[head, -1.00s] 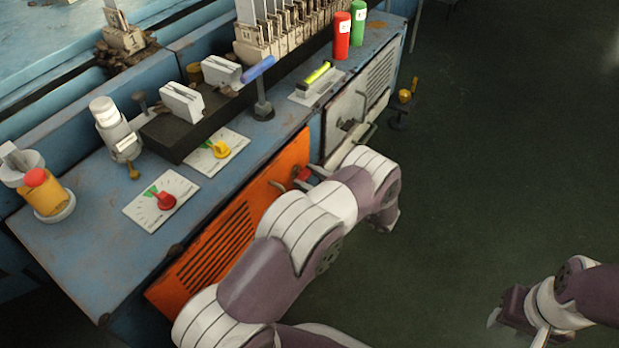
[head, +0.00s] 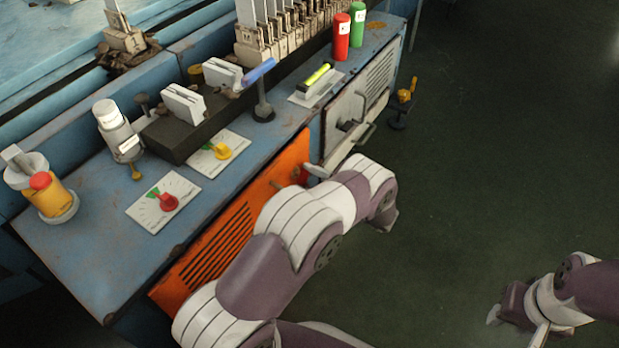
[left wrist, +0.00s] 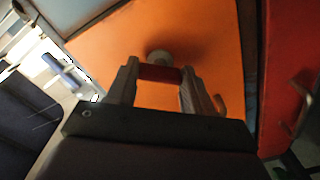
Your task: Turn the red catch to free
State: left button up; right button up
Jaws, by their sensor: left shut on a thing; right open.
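The red catch (head: 299,175) sits on the orange panel (head: 215,250) at the front of the blue bench. In the left wrist view the catch (left wrist: 160,74) is a short red bar lying crosswise between my left gripper's two fingers (left wrist: 159,68), which are shut on it. A round grey-brown knob (left wrist: 159,56) shows just behind the bar. In the head view my left arm hides most of this gripper; a pale finger shows beside the catch. My right gripper (head: 517,320) is open and empty at the lower right, over the floor, far from the catch.
A pale vented panel (head: 372,85) with a handle is beside the orange one. On the bench top are a red-pointer dial (head: 168,202), a yellow-pointer dial (head: 222,152), and a red and a green cylinder (head: 357,24). The dark green floor at right is mostly clear.

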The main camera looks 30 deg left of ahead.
pick_arm(q)
jog(key=shift+n, duration=3.6)
jog(key=o, duration=1)
jog(key=shift+o, duration=0.2)
